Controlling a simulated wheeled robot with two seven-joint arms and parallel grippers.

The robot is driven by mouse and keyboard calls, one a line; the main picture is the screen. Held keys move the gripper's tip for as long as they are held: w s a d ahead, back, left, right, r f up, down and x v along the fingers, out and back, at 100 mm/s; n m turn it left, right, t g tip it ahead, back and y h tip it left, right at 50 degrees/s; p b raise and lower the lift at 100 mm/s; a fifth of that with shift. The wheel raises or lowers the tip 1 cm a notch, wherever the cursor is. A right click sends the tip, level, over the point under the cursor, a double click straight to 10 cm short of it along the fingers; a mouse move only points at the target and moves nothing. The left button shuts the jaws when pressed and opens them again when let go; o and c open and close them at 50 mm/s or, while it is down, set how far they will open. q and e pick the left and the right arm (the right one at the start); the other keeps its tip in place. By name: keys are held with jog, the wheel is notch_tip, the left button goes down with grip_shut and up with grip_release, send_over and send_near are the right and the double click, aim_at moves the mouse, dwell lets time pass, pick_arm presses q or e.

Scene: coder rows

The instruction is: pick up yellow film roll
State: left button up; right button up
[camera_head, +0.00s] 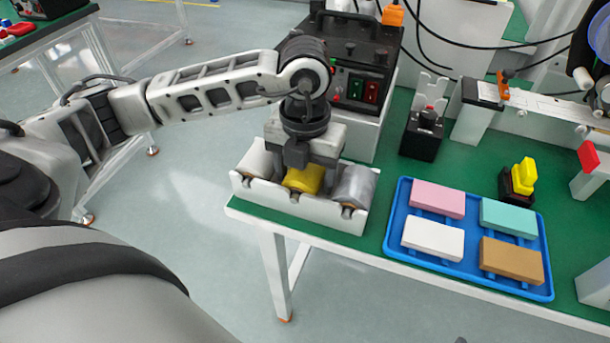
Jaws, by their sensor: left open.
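The yellow film roll (305,180) lies in the middle slot of a white rack (295,206) at the front left corner of the green table. My left gripper (308,165) points down right over the yellow roll and is open. It hides the back part of the roll, and I cannot tell whether its fingers touch it. A white roll (257,158) lies in the slot to the left, and a grey roll (356,186) in the slot to the right. My right gripper is not in view.
A black machine (350,50) on a white base stands behind the rack. A blue tray (396,236) with several coloured blocks lies to the right. A black device (423,135) and a yellow switch (523,176) stand farther back. Green tabletop (385,180) shows bare between rack and tray.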

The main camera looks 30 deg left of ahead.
pick_arm(q)
jog(key=shift+f, duration=0.25)
jog(key=c, duration=0.9)
jog(key=shift+o, duration=0.2)
jog(key=shift+r, duration=0.1)
notch_tip(320, 180, up, 9)
jog(key=shift+r+p, duration=0.1)
jog(key=shift+p, duration=0.3)
jog(key=shift+r, duration=0.7)
jog(key=shift+r+p, duration=2.05)
jog(key=shift+r, duration=0.15)
